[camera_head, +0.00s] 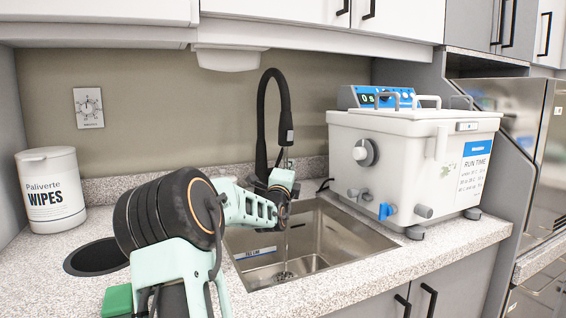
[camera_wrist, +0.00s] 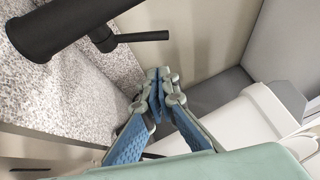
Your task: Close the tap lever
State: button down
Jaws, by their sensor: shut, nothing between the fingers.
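The black tap (camera_head: 262,120) with a tall curved neck stands behind the sink (camera_head: 335,235). A thin stream of water falls toward the drain. In the wrist view, the tap body (camera_wrist: 50,25) is at the top left, and its thin black lever (camera_wrist: 142,37) sticks out to the right. My gripper (camera_wrist: 158,78) is shut and empty, its fingertips just below the lever in the picture, with a visible gap; I cannot tell the depth between them. In the head view my arm covers the tap's base, and I cannot make out the fingers or lever clearly.
A white water bath (camera_head: 400,160) with a blue control panel stands right of the sink. A wipes tub (camera_head: 50,190) and a round dark opening (camera_head: 95,258) are on the left. A green object (camera_head: 117,301) lies at the front. Cabinets (camera_head: 300,30) hang above.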

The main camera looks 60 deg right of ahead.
aim_at(281, 157)
jog(key=w, duration=0.1)
jog(key=w+d, duration=0.1)
jog(key=w+d+r, duration=0.1)
jog(key=w, duration=0.1)
jog(key=shift+d+r, duration=0.1)
jog(key=shift+d, duration=0.15)
jog(key=p, duration=0.1)
jog(key=w+r+y+p, duration=0.1)
jog(key=shift+w+d+r+n+g+p, duration=0.1)
jog(key=shift+d+r+n+g+p, duration=0.2)
jog(key=shift+d+n, duration=0.1)
jog(key=shift+f+b, duration=0.4)
jog(key=shift+f, duration=0.1)
jog(key=shift+a, duration=0.1)
